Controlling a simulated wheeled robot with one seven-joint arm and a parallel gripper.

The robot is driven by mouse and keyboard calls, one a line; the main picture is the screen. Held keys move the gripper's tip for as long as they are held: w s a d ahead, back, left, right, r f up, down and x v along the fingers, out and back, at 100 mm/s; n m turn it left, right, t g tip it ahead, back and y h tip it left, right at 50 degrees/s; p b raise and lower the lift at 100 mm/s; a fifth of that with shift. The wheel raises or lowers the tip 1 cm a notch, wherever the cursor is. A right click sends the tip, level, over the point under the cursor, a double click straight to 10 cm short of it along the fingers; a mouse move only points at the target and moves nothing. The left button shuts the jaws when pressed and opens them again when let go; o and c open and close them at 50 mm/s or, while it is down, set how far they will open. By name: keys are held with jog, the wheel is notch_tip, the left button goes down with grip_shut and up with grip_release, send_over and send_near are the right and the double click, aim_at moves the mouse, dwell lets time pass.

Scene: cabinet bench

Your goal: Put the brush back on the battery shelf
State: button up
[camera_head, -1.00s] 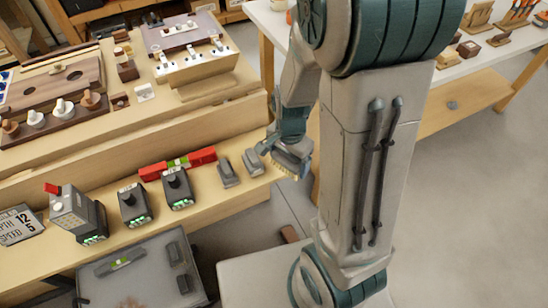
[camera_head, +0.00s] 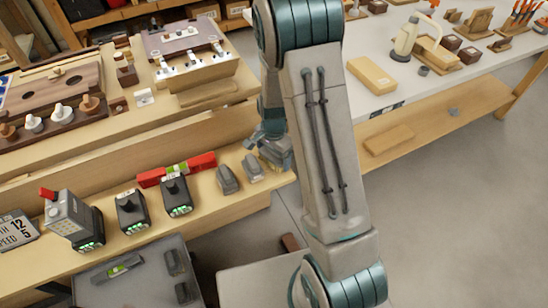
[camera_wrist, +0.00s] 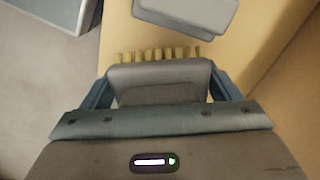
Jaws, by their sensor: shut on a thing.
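My gripper (camera_wrist: 160,92) is shut on the brush (camera_wrist: 160,72), a grey block with a row of pale yellow bristles along its far edge. In the head view my gripper (camera_head: 272,140) is at the right end of the battery shelf (camera_head: 230,207), partly behind my arm. The grey brush (camera_head: 276,153) shows there just below the fingers. In the wrist view the brush is over or beside the wooden shelf edge; I cannot tell whether it touches. Two grey blocks (camera_head: 228,180) (camera_head: 252,167) lie on the shelf just left of the brush.
A white table (camera_head: 440,75) stands at the right.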

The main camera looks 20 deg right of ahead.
jog(key=shift+f, duration=0.6)
jog(key=shift+f, duration=0.2)
jog(key=o, duration=0.8)
jog(key=shift+o, duration=0.2)
jog(key=shift+r, duration=0.1)
